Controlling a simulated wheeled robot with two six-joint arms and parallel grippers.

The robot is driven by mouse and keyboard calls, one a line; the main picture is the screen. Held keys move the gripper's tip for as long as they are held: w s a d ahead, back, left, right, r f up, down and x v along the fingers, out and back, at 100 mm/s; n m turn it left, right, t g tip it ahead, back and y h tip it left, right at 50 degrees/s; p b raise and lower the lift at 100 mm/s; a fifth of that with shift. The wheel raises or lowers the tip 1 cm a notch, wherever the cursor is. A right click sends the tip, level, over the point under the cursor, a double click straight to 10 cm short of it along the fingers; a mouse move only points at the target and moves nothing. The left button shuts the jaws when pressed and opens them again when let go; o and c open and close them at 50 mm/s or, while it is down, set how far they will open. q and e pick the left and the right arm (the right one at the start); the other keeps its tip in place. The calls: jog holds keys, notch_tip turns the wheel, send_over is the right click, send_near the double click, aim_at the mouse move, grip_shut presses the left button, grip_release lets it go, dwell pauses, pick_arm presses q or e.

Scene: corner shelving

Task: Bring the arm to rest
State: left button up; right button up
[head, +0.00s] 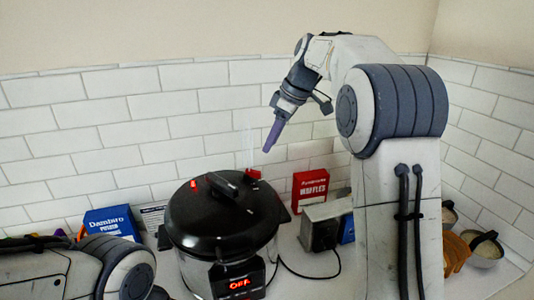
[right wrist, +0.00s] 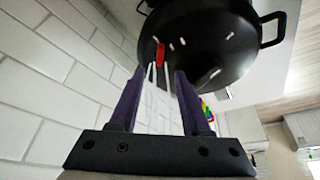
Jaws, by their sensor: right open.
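My right arm (head: 402,200) rises at the right of the head view and bends over to the left at its top. My right gripper (head: 267,149) hangs from it, pointing down and left, above and behind the right side of the black cooker (head: 222,215). In the right wrist view my right gripper (right wrist: 154,80) has its two dark purple fingers apart with nothing held between them. The cooker's dark lid (right wrist: 205,45) shows beyond the fingertips, apart from them. Part of my left arm (head: 75,272) lies low at the left; its gripper is not seen.
The cooker's display reads OFF, and faint pale streaks rise near its lid. A blue box (head: 111,223) stands left of it. A red waffles box (head: 310,189), a toaster (head: 324,224) and bowls (head: 484,248) are to the right.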

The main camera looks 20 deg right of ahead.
jog(key=shift+r, duration=0.25)
